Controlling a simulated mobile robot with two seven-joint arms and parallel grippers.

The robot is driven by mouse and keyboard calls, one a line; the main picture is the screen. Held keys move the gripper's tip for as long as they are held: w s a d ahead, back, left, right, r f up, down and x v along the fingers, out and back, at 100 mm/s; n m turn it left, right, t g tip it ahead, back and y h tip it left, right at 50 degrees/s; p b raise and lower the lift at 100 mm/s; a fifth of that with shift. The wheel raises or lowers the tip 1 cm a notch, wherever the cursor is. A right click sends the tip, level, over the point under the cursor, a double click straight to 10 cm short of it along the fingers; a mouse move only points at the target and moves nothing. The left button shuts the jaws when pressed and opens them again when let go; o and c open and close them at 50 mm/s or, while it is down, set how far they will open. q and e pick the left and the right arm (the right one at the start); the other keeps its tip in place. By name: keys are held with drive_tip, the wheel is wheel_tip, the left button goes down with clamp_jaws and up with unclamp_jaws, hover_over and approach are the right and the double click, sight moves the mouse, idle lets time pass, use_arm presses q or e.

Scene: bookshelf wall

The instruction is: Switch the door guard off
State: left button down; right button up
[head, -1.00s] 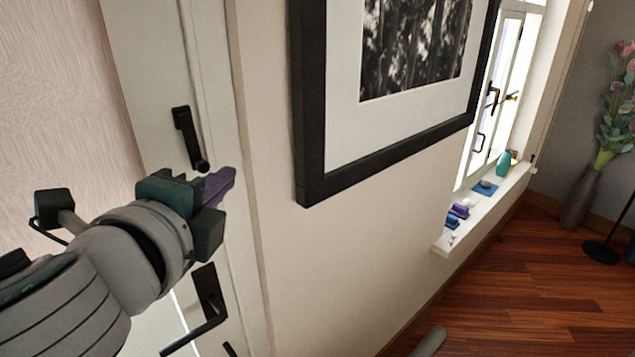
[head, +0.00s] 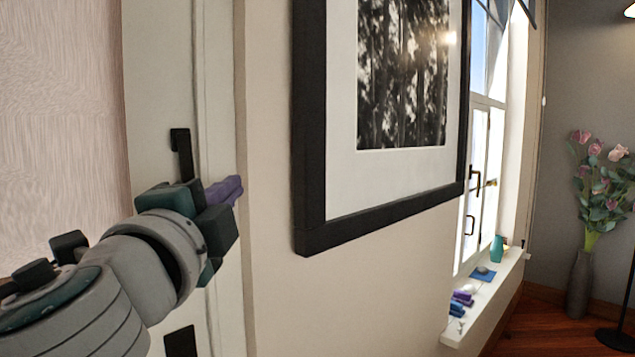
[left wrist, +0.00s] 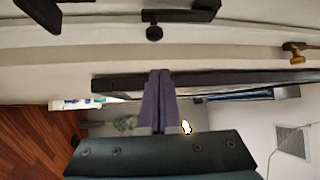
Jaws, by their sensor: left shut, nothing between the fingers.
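The door guard (head: 181,152) is a small black bar fitting on the white door edge in the head view. Its lower part is hidden behind my left gripper. In the left wrist view the guard (left wrist: 185,15) shows at the top middle, with a round knob at one end. My left gripper (head: 232,188) is in front of the door frame, just right of and below the guard's visible part. Its purple fingers (left wrist: 160,78) are shut together and empty, with a visible gap to the knob in the wrist view. My right gripper is not in view.
A black door plate (head: 180,342) is below the gripper. A large black-framed picture (head: 312,200) hangs on the wall to the right. Beyond it are a windowsill (head: 488,305) with small items and a flower vase (head: 580,283). A brass-coloured fitting (left wrist: 294,52) shows in the wrist view.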

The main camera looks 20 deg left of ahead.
sight(191, 167)
use_arm(q)
drive_tip(key=x, duration=0.3)
drive_tip(key=shift+r, duration=0.1)
drive_tip(key=shift+w+a+p, duration=0.1)
drive_tip(key=shift+a+p, duration=0.15)
drive_tip(key=shift+p, duration=0.15)
drive_tip(key=shift+s+a+f+p, duration=0.25)
drive_tip(key=shift+s+a, duration=0.25)
drive_tip(key=shift+s, duration=0.25)
drive_tip(key=shift+s+a+f+p, duration=0.1)
drive_tip(key=shift+s+a+f, duration=0.15)
drive_tip(key=shift+s+a, duration=0.35)
drive_tip(key=shift+s+d, duration=0.1)
drive_tip(key=shift+d, duration=0.05)
drive_tip(key=shift+s+a+f+m+g+p, duration=0.1)
drive_tip(key=shift+s+a+m+g+p, duration=0.35)
drive_tip(key=shift+p, duration=0.55)
drive_tip(key=shift+d, duration=0.1)
